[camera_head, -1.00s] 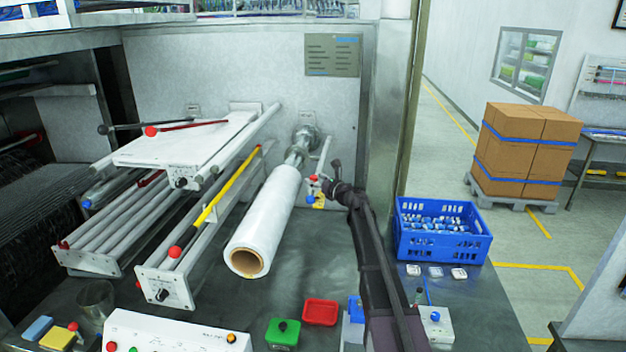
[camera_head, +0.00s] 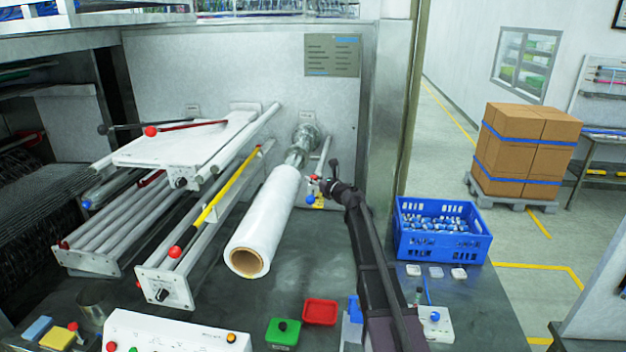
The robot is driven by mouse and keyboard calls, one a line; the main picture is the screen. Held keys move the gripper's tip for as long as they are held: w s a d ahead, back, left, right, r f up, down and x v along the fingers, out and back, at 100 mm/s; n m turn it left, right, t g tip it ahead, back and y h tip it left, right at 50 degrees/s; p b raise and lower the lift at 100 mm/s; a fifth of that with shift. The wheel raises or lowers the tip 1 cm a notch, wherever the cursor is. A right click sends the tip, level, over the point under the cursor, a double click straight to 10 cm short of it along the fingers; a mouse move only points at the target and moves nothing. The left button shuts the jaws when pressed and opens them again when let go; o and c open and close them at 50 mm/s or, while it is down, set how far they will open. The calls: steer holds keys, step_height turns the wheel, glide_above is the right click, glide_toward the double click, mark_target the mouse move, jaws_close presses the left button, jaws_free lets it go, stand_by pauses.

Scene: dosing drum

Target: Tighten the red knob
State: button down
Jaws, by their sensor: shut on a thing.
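A small red knob (camera_head: 314,178) sits on a fitting beside the far end of the white film roll, near the back wall. My gripper (camera_head: 320,184) reaches it from the right and is shut on it, as far as this small view shows. The fingertips are tiny and partly merge with the knob. A blue knob (camera_head: 310,199) and a yellow tag lie just below the red one. The white film roll (camera_head: 264,222) on its shaft lies left of my gripper.
Other red-ended levers (camera_head: 150,131) are on the roller frames at left. A blue crate (camera_head: 442,250) of small parts stands right of my arm. Red (camera_head: 320,312) and green (camera_head: 283,332) trays and a white control box (camera_head: 165,332) are at the front.

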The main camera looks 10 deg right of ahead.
steer(key=shift+m+t+h, duration=0.5)
steer(key=shift+m+h, duration=0.1)
steer(key=shift+h, duration=0.3)
steer(key=shift+c, duration=1.9)
jaws_free()
steer(key=v, duration=1.2)
